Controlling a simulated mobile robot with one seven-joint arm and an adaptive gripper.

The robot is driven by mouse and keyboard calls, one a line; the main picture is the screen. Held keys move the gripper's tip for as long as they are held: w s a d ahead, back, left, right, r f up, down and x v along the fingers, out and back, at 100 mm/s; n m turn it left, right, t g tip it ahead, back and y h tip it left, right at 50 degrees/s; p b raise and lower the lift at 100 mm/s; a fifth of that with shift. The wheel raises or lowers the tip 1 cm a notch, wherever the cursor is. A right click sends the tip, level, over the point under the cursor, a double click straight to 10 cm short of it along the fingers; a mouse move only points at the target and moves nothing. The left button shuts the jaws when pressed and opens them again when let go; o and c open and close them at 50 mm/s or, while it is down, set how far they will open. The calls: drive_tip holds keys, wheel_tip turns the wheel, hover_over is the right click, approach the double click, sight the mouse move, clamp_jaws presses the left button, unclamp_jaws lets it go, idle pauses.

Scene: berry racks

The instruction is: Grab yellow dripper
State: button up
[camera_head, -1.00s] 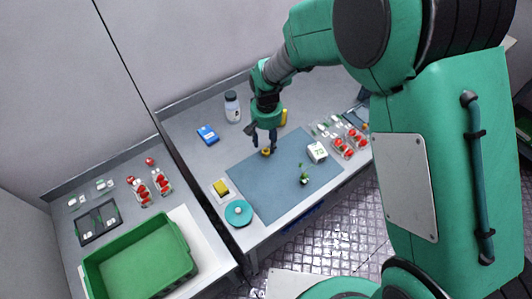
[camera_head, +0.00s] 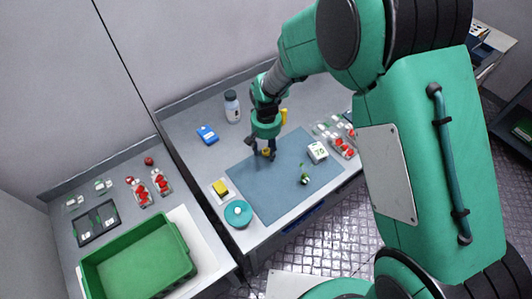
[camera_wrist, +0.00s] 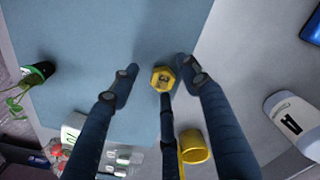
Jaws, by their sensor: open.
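The yellow dripper appears to be the small yellow six-sided piece with a dark marked top (camera_wrist: 162,80). It rests on the blue-grey mat (camera_wrist: 90,30), and a small part shows under my gripper in the head view (camera_head: 266,152). My gripper (camera_wrist: 160,72) is open, with dark fingers spread left and right of the yellow piece and a third finger just below it in the picture. In the head view my gripper (camera_head: 262,155) is low over the mat's upper left part. I cannot tell whether any finger touches the piece.
A yellow cup-like thing (camera_wrist: 195,147) stands close to the right finger. The mat's lower middle is clear.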

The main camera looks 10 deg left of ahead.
drive_tip(key=shift+f, duration=0.3)
drive_tip(key=shift+c, duration=0.5)
drive_tip(key=c, duration=0.7)
